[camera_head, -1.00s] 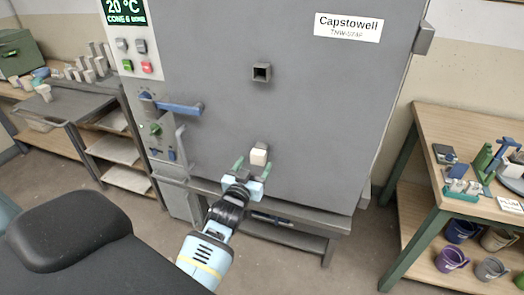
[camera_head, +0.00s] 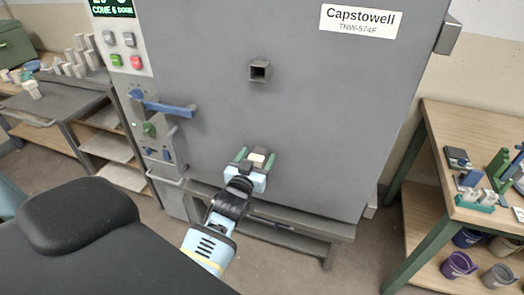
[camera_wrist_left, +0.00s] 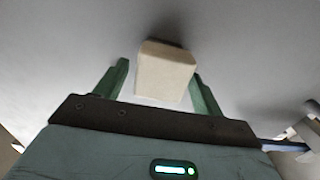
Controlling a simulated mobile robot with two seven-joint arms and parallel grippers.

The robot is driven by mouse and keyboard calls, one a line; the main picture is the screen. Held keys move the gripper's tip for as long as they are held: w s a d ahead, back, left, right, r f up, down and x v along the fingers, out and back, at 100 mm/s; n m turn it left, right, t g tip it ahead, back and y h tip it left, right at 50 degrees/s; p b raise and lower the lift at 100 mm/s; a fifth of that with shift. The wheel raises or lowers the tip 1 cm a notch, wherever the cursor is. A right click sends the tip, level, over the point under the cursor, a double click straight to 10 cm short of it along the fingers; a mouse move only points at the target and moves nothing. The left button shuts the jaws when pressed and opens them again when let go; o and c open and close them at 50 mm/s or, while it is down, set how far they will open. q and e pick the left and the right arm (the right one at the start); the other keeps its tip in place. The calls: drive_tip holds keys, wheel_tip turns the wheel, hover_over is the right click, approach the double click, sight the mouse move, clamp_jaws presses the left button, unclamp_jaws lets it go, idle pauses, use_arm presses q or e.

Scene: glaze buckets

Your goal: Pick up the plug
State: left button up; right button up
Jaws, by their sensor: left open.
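The plug is a small cream block (camera_head: 257,160) on the lower front of the grey kiln door (camera_head: 290,120). In the left wrist view the plug (camera_wrist_left: 165,73) sticks out from the grey surface. My left gripper (camera_head: 256,157) is open, with its green fingers on either side of the plug. In the left wrist view the left gripper (camera_wrist_left: 160,85) has a gap beside the plug on its left, and the right finger is very near or touching it; I cannot tell which. My right gripper is not in view.
A blue handle (camera_head: 170,108) and a square port (camera_head: 260,71) are on the kiln front. A wooden bench (camera_head: 460,120) with small tools stands at the right, buckets (camera_head: 458,265) below. A grey cart (camera_head: 50,105) with pale pieces is at the left.

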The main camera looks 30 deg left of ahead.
use_arm(q)
drive_tip(key=shift+w, duration=0.4)
drive_tip(key=shift+s+d+r, duration=0.1)
drive_tip(key=shift+s+r, duration=0.05)
drive_tip(key=shift+s, duration=0.2)
drive_tip(key=shift+c, duration=2)
drive_tip(key=shift+w, duration=0.1)
drive_tip(key=c, duration=0.7)
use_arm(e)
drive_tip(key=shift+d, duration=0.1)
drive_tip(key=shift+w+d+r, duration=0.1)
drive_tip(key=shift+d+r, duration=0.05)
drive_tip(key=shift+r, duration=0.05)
